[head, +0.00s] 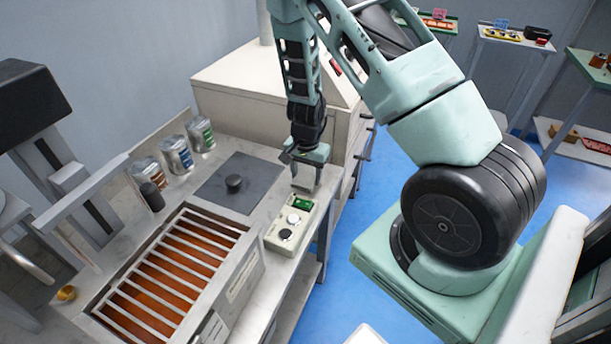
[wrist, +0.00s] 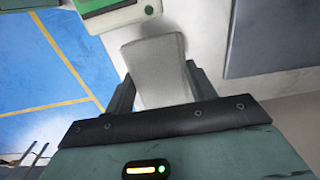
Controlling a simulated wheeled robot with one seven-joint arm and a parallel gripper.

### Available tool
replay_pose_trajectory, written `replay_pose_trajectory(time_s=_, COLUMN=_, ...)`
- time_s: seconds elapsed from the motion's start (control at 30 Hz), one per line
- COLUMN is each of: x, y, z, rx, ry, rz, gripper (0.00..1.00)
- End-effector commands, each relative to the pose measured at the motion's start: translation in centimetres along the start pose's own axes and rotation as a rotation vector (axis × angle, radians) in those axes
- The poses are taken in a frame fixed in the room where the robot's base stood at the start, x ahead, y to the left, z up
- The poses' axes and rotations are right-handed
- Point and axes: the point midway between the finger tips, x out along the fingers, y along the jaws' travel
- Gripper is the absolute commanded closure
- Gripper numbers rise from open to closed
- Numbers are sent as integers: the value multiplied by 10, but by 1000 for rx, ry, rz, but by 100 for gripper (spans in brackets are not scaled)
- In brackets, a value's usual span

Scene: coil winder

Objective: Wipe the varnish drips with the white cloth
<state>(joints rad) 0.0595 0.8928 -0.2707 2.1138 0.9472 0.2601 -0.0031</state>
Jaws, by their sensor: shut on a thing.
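My gripper (head: 304,182) is low over the right part of the bench, just behind the control box. In the wrist view, my gripper (wrist: 163,88) is shut on a pale grey-white piece, which appears to be the white cloth (wrist: 156,62). The cloth sticks out beyond the fingertips toward the bench top. I cannot tell whether it touches the bench. I cannot make out clear varnish drips on the bench in either view; my gripper and the cloth hide part of the surface.
A control box (head: 288,228) with a green display and knobs stands at the bench's front edge. A barred tank (head: 170,275) of orange varnish, a dark lid plate (head: 221,190) and several cans (head: 177,154) are left of my gripper. A cream cabinet (head: 240,90) stands behind.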

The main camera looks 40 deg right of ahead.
Motion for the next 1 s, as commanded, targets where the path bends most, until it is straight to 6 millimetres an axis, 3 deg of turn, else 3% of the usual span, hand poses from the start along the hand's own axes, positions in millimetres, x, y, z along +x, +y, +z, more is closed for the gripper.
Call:
replay_pose_trajectory(time_s=0.43, x=-43, y=3, z=-8, rx=-3, ry=1, rz=-1, gripper=81)
replay_pose_trajectory(time_s=1.0, x=-45, y=3, z=-9, rx=-3, ry=1, rz=0, gripper=81)
